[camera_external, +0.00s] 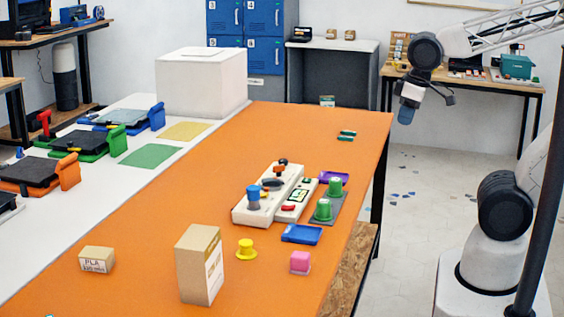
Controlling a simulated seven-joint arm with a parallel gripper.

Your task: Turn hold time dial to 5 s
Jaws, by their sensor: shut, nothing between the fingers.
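A long cream control box (276,193) lies on the orange table, right of its middle. On it are a blue knob (253,197), dark dial-like parts and a small orange-red part. I cannot read its markings or tell which part is the hold time dial. A narrower cream panel (299,203) beside it has a small greenish display and a red button. My gripper (403,117) is up in the air beyond the table's right edge, well apart from the control box. It is small in this view, and it holds nothing visible.
A grey plate with green knobs (323,212), a blue tray (301,234) and a purple tray (334,177) lie close to the controls. A cardboard box (200,265), yellow spool (245,249) and pink block (300,262) stand in front. The table's far part is mostly clear.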

